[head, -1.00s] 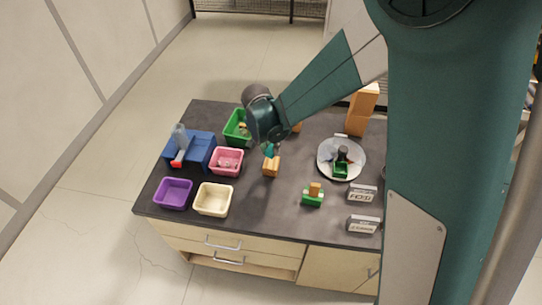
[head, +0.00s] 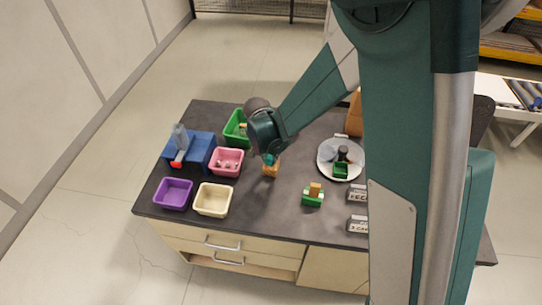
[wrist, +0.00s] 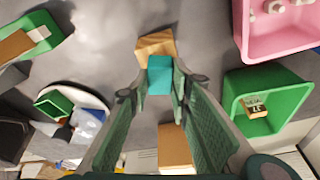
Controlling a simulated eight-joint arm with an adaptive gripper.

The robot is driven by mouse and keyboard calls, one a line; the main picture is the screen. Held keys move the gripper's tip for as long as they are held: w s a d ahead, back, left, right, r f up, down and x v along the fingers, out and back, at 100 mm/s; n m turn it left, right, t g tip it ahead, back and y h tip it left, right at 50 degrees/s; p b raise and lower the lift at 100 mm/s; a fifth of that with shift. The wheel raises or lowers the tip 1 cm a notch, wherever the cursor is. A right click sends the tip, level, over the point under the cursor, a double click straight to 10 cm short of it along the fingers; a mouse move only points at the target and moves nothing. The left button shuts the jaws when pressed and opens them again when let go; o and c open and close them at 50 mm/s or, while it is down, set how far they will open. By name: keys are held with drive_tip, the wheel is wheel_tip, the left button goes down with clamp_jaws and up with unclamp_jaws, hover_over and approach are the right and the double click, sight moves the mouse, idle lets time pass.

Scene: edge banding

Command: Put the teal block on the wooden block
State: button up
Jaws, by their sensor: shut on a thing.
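The teal block (wrist: 160,76) is between the fingers of my gripper (wrist: 157,88) in the wrist view, and the gripper is shut on it. The wooden block (wrist: 155,45) lies just beyond the teal block in that view, partly covered by it. In the head view the teal block (head: 270,159) shows below my gripper (head: 268,152), directly over the wooden block (head: 271,171) on the dark table. The two blocks look very close; I cannot tell whether they touch.
A pink bin (head: 226,162), green bin (head: 236,129), purple bin (head: 173,194), cream bin (head: 213,200) and blue container (head: 203,146) stand at left. Another wooden block (wrist: 174,148) is near the gripper.

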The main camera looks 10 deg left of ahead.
drive_tip(key=shift+f, duration=0.3)
drive_tip(key=o, duration=0.9)
drive_tip(key=shift+r, duration=0.25)
drive_tip(key=shift+p+v, duration=0.3)
drive_tip(key=shift+v, duration=5.7)
